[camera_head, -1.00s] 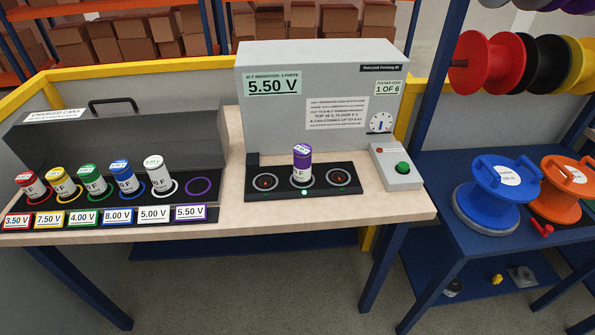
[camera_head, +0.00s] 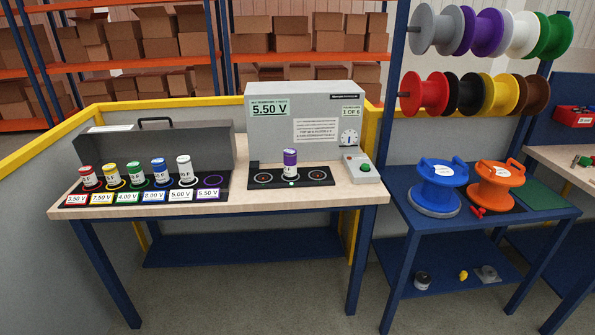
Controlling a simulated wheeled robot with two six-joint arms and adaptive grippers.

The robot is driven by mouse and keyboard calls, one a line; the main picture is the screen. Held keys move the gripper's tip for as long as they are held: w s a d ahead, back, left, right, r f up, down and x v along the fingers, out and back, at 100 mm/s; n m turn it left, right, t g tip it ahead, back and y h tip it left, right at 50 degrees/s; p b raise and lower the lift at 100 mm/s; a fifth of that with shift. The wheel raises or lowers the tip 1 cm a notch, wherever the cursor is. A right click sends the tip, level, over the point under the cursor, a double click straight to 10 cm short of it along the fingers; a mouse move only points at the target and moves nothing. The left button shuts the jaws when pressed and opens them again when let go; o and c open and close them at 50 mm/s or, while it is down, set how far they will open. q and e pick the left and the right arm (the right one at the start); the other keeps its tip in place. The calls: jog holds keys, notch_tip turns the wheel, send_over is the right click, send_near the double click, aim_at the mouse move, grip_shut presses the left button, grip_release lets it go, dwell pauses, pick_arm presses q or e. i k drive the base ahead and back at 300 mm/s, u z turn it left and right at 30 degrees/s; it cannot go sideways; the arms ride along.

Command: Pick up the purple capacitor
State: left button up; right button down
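The purple capacitor (camera_head: 290,164) is a white can with a purple top and band. It stands upright on the middle port of the black three-port strip (camera_head: 325,181), in front of the grey tester box (camera_head: 305,120) that reads 5.50 V. The ports on either side of it are empty. Neither of my grippers is in view.
A black rack (camera_head: 145,193) at the left of the bench holds several capacitors; its purple-ringed spot (camera_head: 210,181) is empty. A button box (camera_head: 363,171) stands right of the strip. A blue cart (camera_head: 480,208) with blue and orange spools is at the right. The bench front is clear.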

aim_at(289, 154)
jog(key=z, duration=0.6)
jog(key=i, duration=0.6)
jog(key=z, duration=0.9)
jog(key=i, duration=0.7)
jog(key=u, duration=0.1)
